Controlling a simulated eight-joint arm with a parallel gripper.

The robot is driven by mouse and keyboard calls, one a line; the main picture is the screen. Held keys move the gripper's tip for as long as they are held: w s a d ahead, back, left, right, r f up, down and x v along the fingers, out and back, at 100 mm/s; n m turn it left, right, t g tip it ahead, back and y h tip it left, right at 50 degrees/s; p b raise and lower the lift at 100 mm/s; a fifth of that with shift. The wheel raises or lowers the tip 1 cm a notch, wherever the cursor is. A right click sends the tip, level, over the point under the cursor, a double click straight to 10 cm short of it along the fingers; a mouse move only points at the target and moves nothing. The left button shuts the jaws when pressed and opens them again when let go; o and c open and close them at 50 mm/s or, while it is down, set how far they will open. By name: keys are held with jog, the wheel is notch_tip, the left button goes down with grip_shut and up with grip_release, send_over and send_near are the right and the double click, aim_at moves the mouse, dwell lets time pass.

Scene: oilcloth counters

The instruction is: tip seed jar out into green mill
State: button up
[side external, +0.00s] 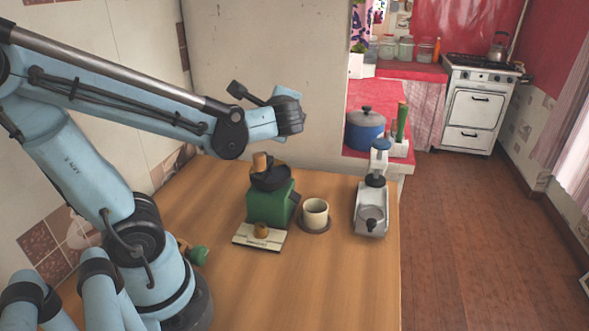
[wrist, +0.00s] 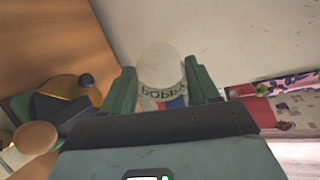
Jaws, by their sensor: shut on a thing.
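A pale jar (wrist: 160,72) with dark lettering and a patch of blue and red shows between the green fingers of my gripper (wrist: 158,88) in the wrist view. The gripper is shut on it. In the side view my gripper (side external: 290,114) is held above and slightly right of the green mill, and I cannot make out the jar there. The green mill (side external: 266,208) stands upright on the wooden counter, with a black hopper and a wooden knob on top. It also shows at the left in the wrist view (wrist: 62,108). The jar's contents and exact tilt cannot be told.
A cream cup (side external: 315,212) on a dark saucer stands right of the mill. A silver appliance (side external: 370,212) stands farther right near the counter's edge. A small green object (side external: 197,255) lies near my base. The front of the counter (side external: 320,290) is clear.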

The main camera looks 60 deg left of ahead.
jog(key=shift+f, duration=1.1)
jog(key=h, duration=0.1)
jog(key=g+h, duration=0.1)
jog(key=f+g+h, duration=0.1)
jog(key=h, duration=0.1)
jog(key=shift+s+d, duration=0.15)
jog(key=shift+d, duration=0.1)
jog(key=shift+s+d+r+h, duration=0.15)
jog(key=shift+r+h, duration=0.35)
jog(key=shift+r, duration=0.25)
jog(key=r+h, duration=0.1)
jog(key=r+g+h, duration=0.1)
jog(key=r, duration=0.1)
jog(key=r+h, duration=0.1)
jog(key=shift+s+d+r+g, duration=0.1)
jog(key=shift+d+r+g, duration=0.1)
jog(key=shift+d+g, duration=0.15)
jog(key=r+h, duration=0.1)
jog(key=a+r+g+h, duration=0.1)
jog(key=r+h, duration=0.1)
jog(key=r, duration=0.1)
jog(key=shift+w+a+h, duration=0.2)
jog(key=shift+w+h, duration=0.1)
jog(key=shift+h, duration=0.1)
jog(key=shift+w+a+r+g+h, duration=0.1)
jog(key=shift+a+r+g+h, duration=0.1)
jog(key=shift+r+g+h, duration=0.55)
jog(key=shift+r+t, duration=0.15)
jog(key=shift+t, duration=0.15)
